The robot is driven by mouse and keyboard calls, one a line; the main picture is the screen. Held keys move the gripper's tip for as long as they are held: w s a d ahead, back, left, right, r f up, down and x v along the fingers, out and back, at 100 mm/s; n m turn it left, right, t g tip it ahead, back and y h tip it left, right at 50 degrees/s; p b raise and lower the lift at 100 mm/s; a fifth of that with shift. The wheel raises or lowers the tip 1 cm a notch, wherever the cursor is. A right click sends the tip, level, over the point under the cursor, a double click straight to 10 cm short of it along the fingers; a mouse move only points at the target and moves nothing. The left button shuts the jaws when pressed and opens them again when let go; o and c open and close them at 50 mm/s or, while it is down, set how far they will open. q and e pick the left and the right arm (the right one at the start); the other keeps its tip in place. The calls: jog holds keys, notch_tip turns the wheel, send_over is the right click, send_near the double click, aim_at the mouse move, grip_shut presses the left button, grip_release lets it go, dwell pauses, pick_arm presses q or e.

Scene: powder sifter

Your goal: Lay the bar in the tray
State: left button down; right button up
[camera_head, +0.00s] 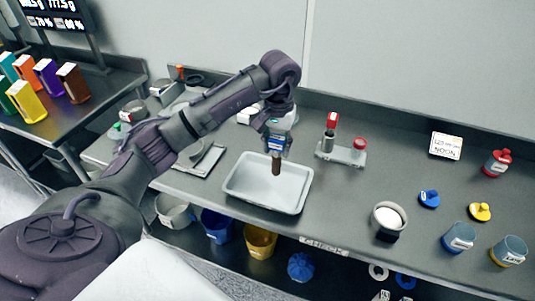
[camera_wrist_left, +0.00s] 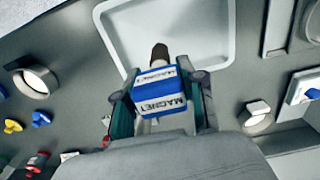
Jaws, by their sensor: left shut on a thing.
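The bar (camera_head: 276,167) has a dark brown end and a blue and white block labelled MAGNET, which shows clearly in the left wrist view (camera_wrist_left: 160,92). My left gripper (camera_head: 277,137) is shut on the block, with a finger on each side of it. The brown end points down over the white rectangular tray (camera_head: 258,188). The tray shows empty, and its pale floor and rim are also behind the bar in the left wrist view (camera_wrist_left: 214,38). The bar seems above the tray floor; the exact gap is hard to tell. My right gripper is in neither view.
A stand with red-topped pieces (camera_head: 342,152) is right of the tray. A bowl of white powder (camera_head: 388,216), blue and yellow knobs and jars sit further right. A flat grey plate (camera_head: 202,160) lies left. Bins stand on the lower shelf.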

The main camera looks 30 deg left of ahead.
pick_arm(q)
notch_tip(320, 180, down, 6)
jog(key=a+p, duration=0.1)
jog(key=a, duration=0.1)
jog(key=shift+s+r+p, duration=0.15)
jog(key=shift+s+p, duration=0.2)
jog(key=shift+s, duration=0.1)
jog(key=c, duration=0.7)
grip_release()
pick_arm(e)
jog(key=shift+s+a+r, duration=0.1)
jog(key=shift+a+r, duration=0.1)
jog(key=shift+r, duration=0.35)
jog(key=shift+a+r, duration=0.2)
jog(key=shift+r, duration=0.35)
pick_arm(q)
jog(key=shift+r, duration=0.1)
jog(key=shift+r+b, duration=1.45)
jog(key=shift+r, duration=4.7)
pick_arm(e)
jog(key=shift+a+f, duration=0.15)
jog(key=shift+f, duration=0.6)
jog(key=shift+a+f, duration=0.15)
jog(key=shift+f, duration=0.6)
